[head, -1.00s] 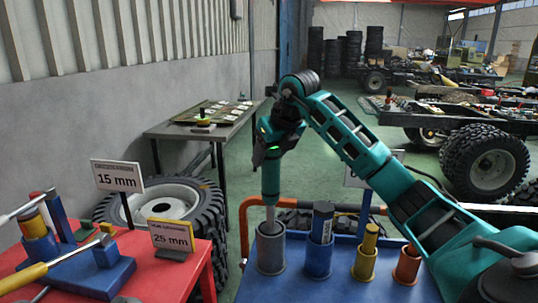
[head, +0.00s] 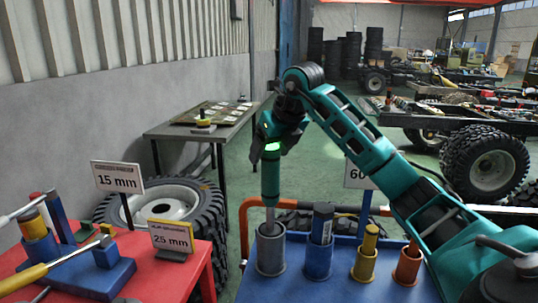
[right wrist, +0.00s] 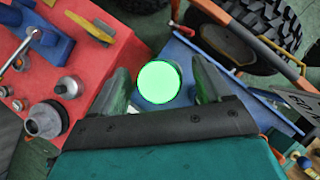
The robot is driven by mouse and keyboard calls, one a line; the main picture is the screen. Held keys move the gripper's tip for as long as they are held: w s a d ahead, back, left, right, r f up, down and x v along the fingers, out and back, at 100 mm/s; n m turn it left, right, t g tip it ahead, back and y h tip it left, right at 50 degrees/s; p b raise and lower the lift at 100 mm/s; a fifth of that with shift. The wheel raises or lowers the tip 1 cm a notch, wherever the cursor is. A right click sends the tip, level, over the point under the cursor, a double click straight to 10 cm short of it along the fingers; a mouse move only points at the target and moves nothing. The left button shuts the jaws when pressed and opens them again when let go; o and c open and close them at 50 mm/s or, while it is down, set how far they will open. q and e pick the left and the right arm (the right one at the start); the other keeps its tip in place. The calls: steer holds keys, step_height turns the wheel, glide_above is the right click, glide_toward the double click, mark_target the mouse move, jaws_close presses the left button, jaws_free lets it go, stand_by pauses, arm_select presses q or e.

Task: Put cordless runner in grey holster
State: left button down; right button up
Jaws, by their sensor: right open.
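The cordless runner (head: 270,183) is a teal upright cylinder with a grey metal shaft. Its shaft reaches down into the grey holster (head: 270,258) at the left end of the blue table, and its body stands above the rim. My right gripper (head: 271,146) is open around the top of the runner. In the right wrist view the runner's glowing green end (right wrist: 159,82) sits between the spread fingers, with a gap visible on the right. The inside of the grey holster is hidden. My left gripper is not in view.
To the right stand a blue holster (head: 319,262), a yellow holster (head: 364,266) and an orange holster (head: 407,268), each holding something. A red table (head: 185,272) with tools and size signs is at the left. An orange rail (head: 243,225) runs behind the blue table.

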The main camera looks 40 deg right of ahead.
steer(key=v, duration=1)
steer(key=shift+p, duration=0.35)
steer(key=shift+s+r, duration=0.1)
steer(key=shift+s, duration=0.1)
